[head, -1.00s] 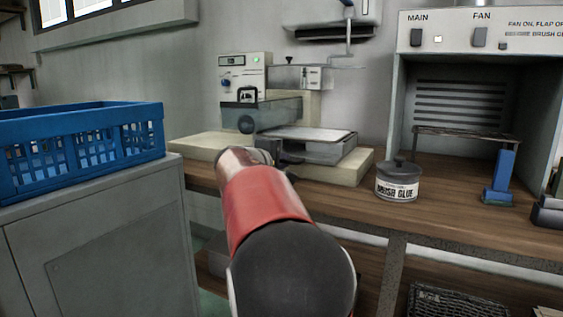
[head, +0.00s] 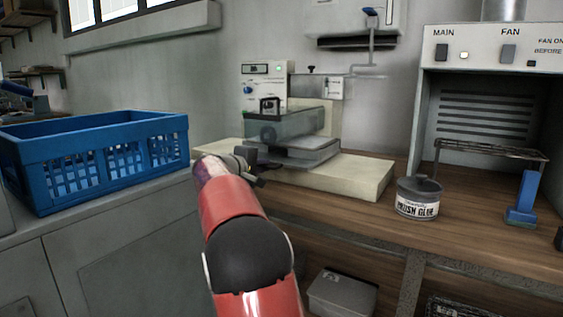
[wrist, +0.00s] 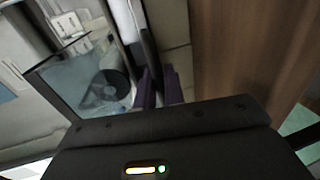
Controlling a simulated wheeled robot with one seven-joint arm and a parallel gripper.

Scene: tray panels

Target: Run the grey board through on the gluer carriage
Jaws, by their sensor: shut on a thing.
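The gluer (head: 265,88) is a pale machine on a cream base, with a clear guard (head: 290,123) at its front. Its carriage (head: 318,157) sits low at the guard, partly beneath it. A flat grey board (head: 322,146) appears to lie on top, seen partly through the guard. My gripper (head: 252,158) is at the carriage's front left and is shut on what looks like the carriage handle, which my fingers mostly hide. In the wrist view, my purple finger pads (wrist: 159,88) are close together beside the guard (wrist: 85,80) and a dark round wheel.
A blue crate (head: 100,160) stands on the grey cabinet at left. A brush glue pot (head: 418,198) stands on the bench right of the gluer. Further right are a wire rack (head: 490,150), a blue upright piece (head: 526,195) and the fan hood (head: 470,45).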

